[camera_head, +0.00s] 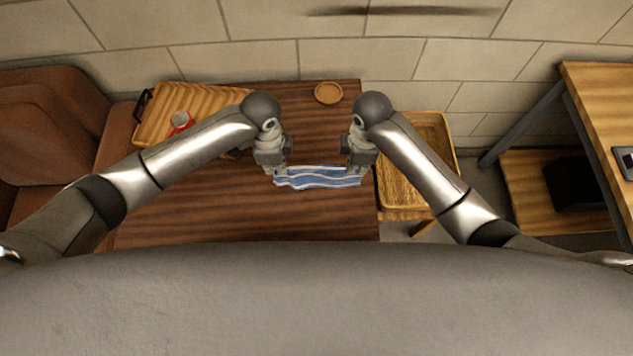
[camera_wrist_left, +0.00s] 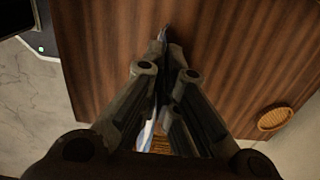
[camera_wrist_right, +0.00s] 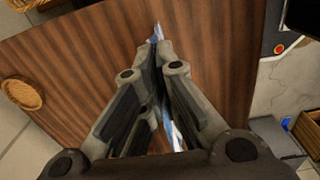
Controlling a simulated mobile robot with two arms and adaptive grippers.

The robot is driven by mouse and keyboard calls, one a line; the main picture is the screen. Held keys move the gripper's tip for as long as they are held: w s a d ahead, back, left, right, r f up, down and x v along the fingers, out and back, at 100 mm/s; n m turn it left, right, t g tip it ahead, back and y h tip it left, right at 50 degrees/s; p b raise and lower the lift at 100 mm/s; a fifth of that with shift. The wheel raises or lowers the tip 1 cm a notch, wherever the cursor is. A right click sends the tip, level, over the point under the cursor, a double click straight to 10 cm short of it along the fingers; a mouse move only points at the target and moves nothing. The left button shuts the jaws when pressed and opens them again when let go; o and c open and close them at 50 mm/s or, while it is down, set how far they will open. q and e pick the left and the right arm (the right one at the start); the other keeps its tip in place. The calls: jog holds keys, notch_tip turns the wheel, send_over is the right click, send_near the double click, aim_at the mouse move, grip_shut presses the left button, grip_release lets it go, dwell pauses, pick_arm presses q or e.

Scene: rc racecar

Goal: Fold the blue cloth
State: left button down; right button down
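The blue cloth (camera_head: 318,180), with white wavy stripes, stretches as a narrow band between my two grippers at the right part of the dark wooden table. My left gripper (camera_head: 280,168) is at its left end and my right gripper (camera_head: 354,167) at its right end. In the left wrist view the fingers (camera_wrist_left: 160,45) are closed together with a sliver of cloth (camera_wrist_left: 163,33) at the tips. In the right wrist view the fingers (camera_wrist_right: 156,43) are likewise closed, with cloth (camera_wrist_right: 157,30) at the tips. The fingers hide the cloth's ends.
The dark wooden table (camera_head: 230,225) has free room in front of the cloth. A wooden tray (camera_head: 158,112) with a red and white cup (camera_head: 180,121) is at the back left. A round coaster (camera_head: 328,93) lies behind. A wooden tray (camera_head: 432,130) stands right of the table.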

notch_tip(320, 180, up, 3)
jog(key=shift+r+p, duration=0.1)
jog(key=shift+p, duration=1.05)
